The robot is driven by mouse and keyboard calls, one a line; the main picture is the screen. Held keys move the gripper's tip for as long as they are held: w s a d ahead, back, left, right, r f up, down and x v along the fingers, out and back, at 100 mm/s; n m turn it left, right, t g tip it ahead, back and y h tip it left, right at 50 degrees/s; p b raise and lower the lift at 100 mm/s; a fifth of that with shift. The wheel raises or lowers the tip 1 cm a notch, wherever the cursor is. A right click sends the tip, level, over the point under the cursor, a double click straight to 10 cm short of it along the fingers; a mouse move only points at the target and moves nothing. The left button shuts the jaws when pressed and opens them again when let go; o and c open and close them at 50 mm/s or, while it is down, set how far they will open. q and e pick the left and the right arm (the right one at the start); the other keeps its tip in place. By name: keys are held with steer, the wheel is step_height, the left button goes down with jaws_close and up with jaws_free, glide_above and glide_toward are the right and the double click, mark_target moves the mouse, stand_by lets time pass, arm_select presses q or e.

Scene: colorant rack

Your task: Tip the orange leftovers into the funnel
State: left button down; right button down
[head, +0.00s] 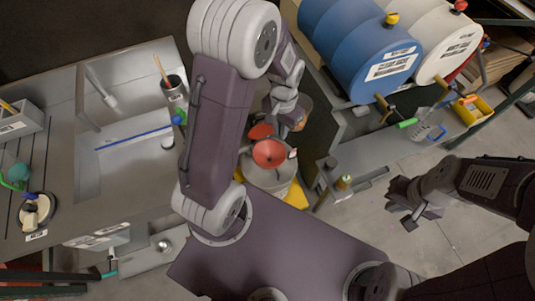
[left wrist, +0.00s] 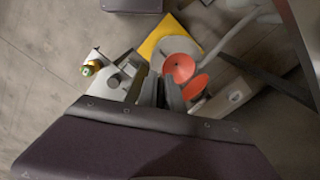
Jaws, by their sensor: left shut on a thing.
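A red-orange funnel (head: 269,153) sits over a grey drum (head: 266,177) on a yellow base, and it also shows in the left wrist view (left wrist: 180,67). A second red-orange round piece (head: 262,131) is just behind it and also shows in the left wrist view (left wrist: 195,87). My left gripper (head: 287,106) is shut beside a translucent container (head: 303,111) with orange-brown colour in it, just beyond the funnel. The grip itself is partly hidden, and I cannot make out the container in the left wrist view. My right gripper (head: 399,214) appears open and empty, above the floor at right.
A blue barrel (head: 360,45) and a white barrel (head: 435,40) lie at the back right. A grey shelf (head: 375,158) stands right of the drum. Bare floor is open around my right gripper.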

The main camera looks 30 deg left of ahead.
arm_select(q)
steer(key=shift+w+r+m, duration=0.2)
steer(key=shift+w+m, duration=0.2)
steer(key=shift+m, duration=0.1)
steer(key=w+m, duration=0.1)
steer(key=w, duration=0.1)
steer(key=w+m, duration=0.1)
steer(key=w+r+m, duration=0.1)
steer(key=w, duration=0.1)
steer(key=shift+w+a+m, duration=0.25)
steer(key=shift+w+m, duration=0.05)
steer(key=shift+w, duration=0.05)
steer(key=w, duration=0.1)
steer(key=w+a+m, duration=0.1)
steer(key=w, duration=0.1)
steer(key=shift+w+a+m, duration=0.2)
steer(key=shift+a+m, duration=0.1)
steer(key=w+a+f+m+p, duration=0.1)
steer(key=w+a+f, duration=0.25)
steer(key=a, duration=0.35)
steer(key=w+a+f+m, duration=0.1)
steer(key=w+a+f, duration=0.2)
steer(key=a+f, duration=0.3)
steer(key=s+a+f+n+p, duration=0.1)
steer(key=s+a+f+n, duration=0.2)
steer(key=s+a+f, duration=0.8)
steer(key=a, duration=0.2)
steer(key=shift+s+a+f, duration=0.2)
steer(key=shift+s+a, duration=0.05)
steer(key=shift+a, duration=0.15)
